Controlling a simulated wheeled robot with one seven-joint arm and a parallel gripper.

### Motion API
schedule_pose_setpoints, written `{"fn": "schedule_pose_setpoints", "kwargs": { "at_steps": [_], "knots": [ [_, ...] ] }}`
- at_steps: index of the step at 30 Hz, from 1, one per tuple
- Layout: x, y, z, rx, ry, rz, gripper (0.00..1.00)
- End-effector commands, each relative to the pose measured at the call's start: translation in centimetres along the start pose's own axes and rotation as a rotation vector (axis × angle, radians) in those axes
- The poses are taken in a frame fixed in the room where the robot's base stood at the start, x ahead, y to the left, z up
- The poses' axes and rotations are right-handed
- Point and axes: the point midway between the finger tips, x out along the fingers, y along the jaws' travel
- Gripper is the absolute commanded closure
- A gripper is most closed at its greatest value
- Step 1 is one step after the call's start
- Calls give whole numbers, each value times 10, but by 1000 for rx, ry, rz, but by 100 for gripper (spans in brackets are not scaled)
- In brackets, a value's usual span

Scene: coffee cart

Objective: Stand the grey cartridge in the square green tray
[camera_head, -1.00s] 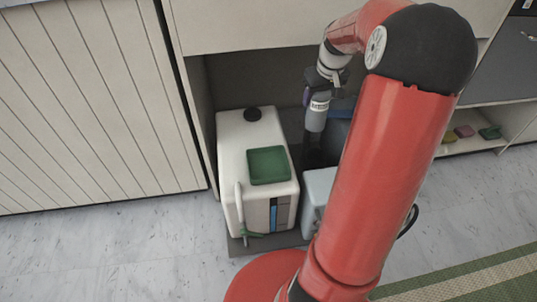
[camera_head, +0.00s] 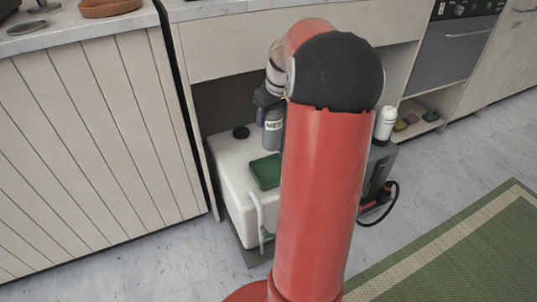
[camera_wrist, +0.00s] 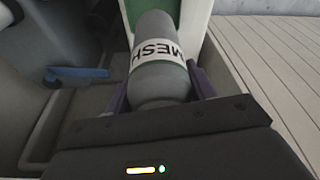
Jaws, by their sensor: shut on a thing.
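My gripper (camera_wrist: 160,88) is shut on the grey cartridge (camera_wrist: 160,45), with a purple finger on each side of it in the wrist view. The cartridge has a white band with dark letters reading MESH. In the head view the cartridge (camera_head: 273,135) looks upright, just behind the square green tray (camera_head: 264,174); my arm covers part of both. The tray lies on top of a white tank (camera_head: 232,165). Green surface, probably the tray (camera_wrist: 196,14), shows behind the cartridge in the wrist view. I cannot tell how high the cartridge is above it.
A grey box (camera_head: 380,165) with a white bottle (camera_head: 386,122) is to the right. A blue item (camera_wrist: 78,73) lies at left.

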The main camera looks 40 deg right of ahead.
Motion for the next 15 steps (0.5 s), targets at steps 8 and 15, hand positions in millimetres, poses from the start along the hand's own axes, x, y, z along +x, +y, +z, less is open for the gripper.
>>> {"fn": "schedule_pose_setpoints", "kwargs": {
  "at_steps": [8,15],
  "knots": [
    [66,0,18,1,-1,-2,77],
    [83,0,23,0,1,2,77]
  ]
}}
